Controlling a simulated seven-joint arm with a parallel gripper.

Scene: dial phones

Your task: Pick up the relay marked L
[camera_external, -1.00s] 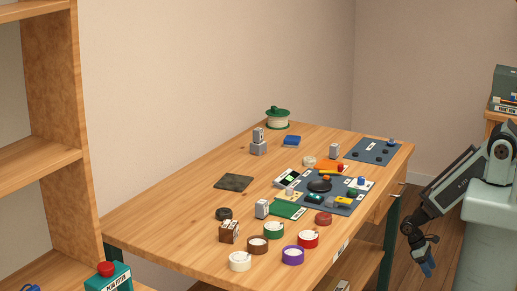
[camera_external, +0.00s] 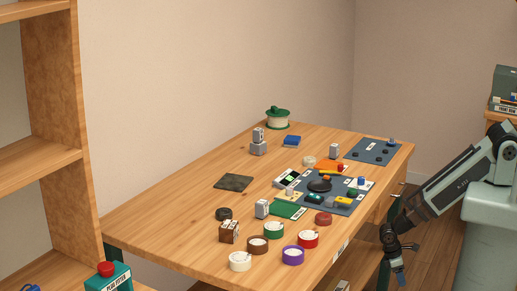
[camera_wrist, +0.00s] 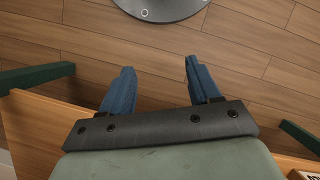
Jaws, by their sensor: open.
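Several small grey blocks that look like relays stand on the wooden table: one at the front (camera_external: 262,208), one at the back right (camera_external: 334,151), and one (camera_external: 258,134) stacked on another grey block (camera_external: 258,148) at the back. Their letters are too small to read, so I cannot tell which is marked L. My gripper (camera_external: 399,278) hangs low off the table's right side, apart from all the blocks. In the wrist view its two blue fingers (camera_wrist: 160,75) are spread and empty above the wooden floor.
The table (camera_external: 165,225) carries tape rolls in several colours, a brown box (camera_external: 229,232), a green card (camera_external: 288,210) and a crowded dark mat (camera_external: 345,209). A second dark mat (camera_external: 364,152) lies at the back right. Its left part is mostly clear. A shelf unit (camera_external: 45,100) stands at left.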

